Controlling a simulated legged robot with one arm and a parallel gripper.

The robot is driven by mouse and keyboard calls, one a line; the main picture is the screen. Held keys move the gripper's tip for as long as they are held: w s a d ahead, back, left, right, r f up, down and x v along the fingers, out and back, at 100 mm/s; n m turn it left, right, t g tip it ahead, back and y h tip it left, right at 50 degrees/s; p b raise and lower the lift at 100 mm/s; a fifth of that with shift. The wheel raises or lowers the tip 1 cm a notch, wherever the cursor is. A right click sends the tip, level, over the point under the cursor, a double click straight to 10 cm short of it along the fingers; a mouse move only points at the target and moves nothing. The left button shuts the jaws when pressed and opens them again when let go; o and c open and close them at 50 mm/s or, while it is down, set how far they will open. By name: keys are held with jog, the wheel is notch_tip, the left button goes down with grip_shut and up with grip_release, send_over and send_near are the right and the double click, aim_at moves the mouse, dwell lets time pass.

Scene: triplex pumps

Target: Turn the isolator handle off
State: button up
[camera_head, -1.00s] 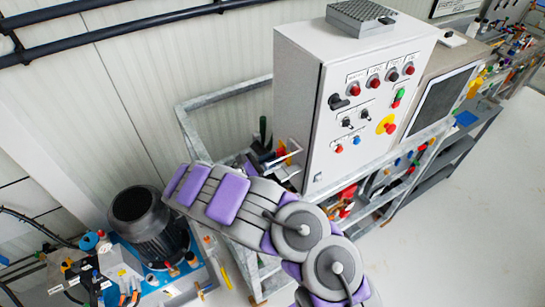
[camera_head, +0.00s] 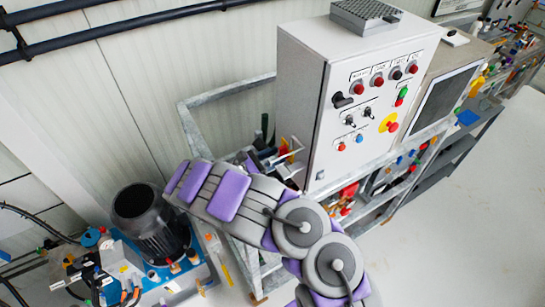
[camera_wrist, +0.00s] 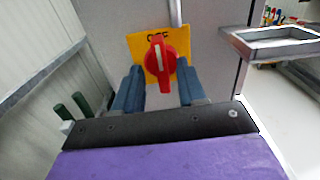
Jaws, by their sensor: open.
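The isolator handle (camera_wrist: 161,64) shows in the wrist view as a red rotary knob with a white line, on a yellow plate (camera_wrist: 145,41) marked "OFF" at its top. The handle stands roughly upright in the picture, its line close to vertical. My gripper (camera_wrist: 158,84) is open, with one blue-grey finger on each side of the handle. Gaps show between the fingers and the handle; I cannot tell whether any contact is made.
The grey control cabinet (camera_head: 310,105) carries several buttons and switches on its front. A metal frame (camera_head: 225,91) runs beside it. A dark motor (camera_head: 150,220) stands at lower left. In the wrist view a metal frame corner (camera_wrist: 268,43) juts in at right. Open floor lies at right.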

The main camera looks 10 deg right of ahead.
jog(key=v, duration=1.7)
jog(key=shift+a+b, duration=0.25)
jog(key=shift+b, duration=0.2)
